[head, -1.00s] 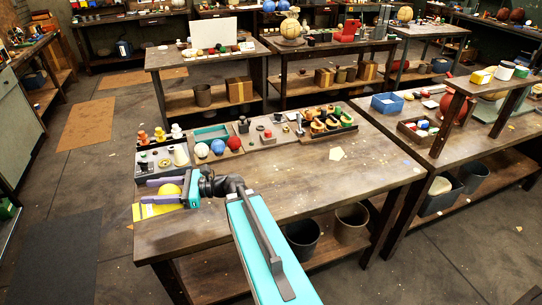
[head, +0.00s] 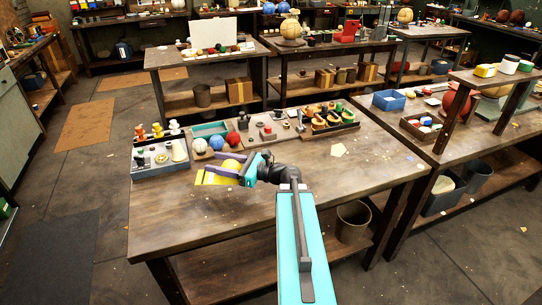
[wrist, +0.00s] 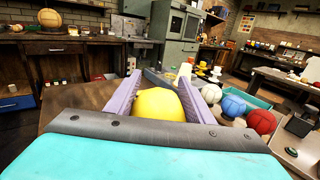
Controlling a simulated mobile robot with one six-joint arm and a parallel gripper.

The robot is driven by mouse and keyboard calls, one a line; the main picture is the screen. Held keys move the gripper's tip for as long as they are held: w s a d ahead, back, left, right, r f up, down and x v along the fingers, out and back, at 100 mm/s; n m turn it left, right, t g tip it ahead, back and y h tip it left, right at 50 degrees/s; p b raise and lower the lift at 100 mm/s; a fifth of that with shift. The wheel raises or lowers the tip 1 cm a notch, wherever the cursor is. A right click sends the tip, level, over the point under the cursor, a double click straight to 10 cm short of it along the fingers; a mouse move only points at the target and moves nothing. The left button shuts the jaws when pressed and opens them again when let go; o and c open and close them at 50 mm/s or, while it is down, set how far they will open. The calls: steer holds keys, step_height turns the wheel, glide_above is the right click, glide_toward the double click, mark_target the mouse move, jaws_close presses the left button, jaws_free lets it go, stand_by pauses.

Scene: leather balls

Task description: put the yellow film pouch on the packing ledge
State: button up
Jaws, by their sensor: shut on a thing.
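The yellow film pouch (head: 212,179) is between the fingers of my gripper (head: 220,166), above the left part of the near workbench. A rounded yellow part shows between the fingers and a flat yellow part shows below them. In the wrist view the rounded yellow part of the pouch (wrist: 158,104) fills the gap between the purple fingers; its underside is hidden. A raised wooden shelf (head: 464,82) on the right-hand bench looks like the packing ledge. It is far to the right of my gripper and carries a yellow item, a white round item and a green item.
A dark tray (head: 330,118) of rings is at the bench's back. The bench's front and middle (head: 330,185) are mostly clear. A gap separates the two benches.

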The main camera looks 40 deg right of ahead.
steer(key=s+d+f+m+t+h+b, duration=0.1)
steer(key=s+d+m+h+b, duration=0.1)
steer(key=s+d, duration=0.3)
steer(key=s+d+f+m+h+b, duration=0.1)
steer(key=s+d, duration=0.4)
steer(key=d, duration=0.7)
steer(key=s+d+f+m+t+h+b, duration=0.1)
steer(key=s+d+m+h+b, duration=0.1)
steer(key=s+d+h, duration=0.3)
steer(key=d, duration=0.3)
steer(key=shift+d+m+t+h+b, duration=0.3)
steer(key=shift+d+m+b, duration=0.05)
steer(key=shift+m, duration=0.05)
steer(key=shift+w, duration=0.1)
steer(key=p, duration=0.4)
glide_above(286, 155)
steer(key=shift+f, duration=0.8)
steer(key=shift+a, duration=0.1)
steer(key=shift+f+p, duration=0.35)
steer(key=shift+f, duration=1.4)
